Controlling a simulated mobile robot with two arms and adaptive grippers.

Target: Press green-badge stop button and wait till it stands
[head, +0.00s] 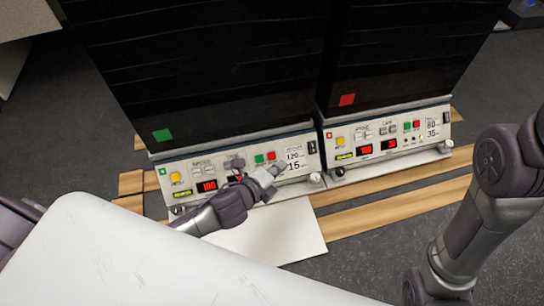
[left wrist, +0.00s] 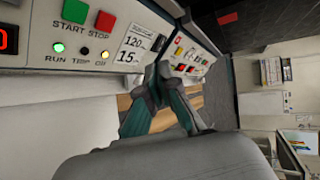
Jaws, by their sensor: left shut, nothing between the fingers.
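The green-badge shaker is the left one, with a green square (head: 162,135) on its dark housing. On its panel, the red stop button (head: 271,156) sits right of the green start button (head: 259,158). The left wrist view shows the red STOP button (left wrist: 105,21) and a green lamp lit above RUN (left wrist: 58,47). My left gripper (head: 279,168) is shut and empty, just below and right of the stop button in the head view. Its fingertips (left wrist: 162,72) show right of the button, apart from it. My right gripper is out of view.
The red-badge shaker (head: 347,100) stands close on the right, with its own green and red buttons (head: 412,125). The left panel's display (head: 208,185) reads 100; another is partly hidden by my gripper. A white surface (head: 150,260) fills the foreground.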

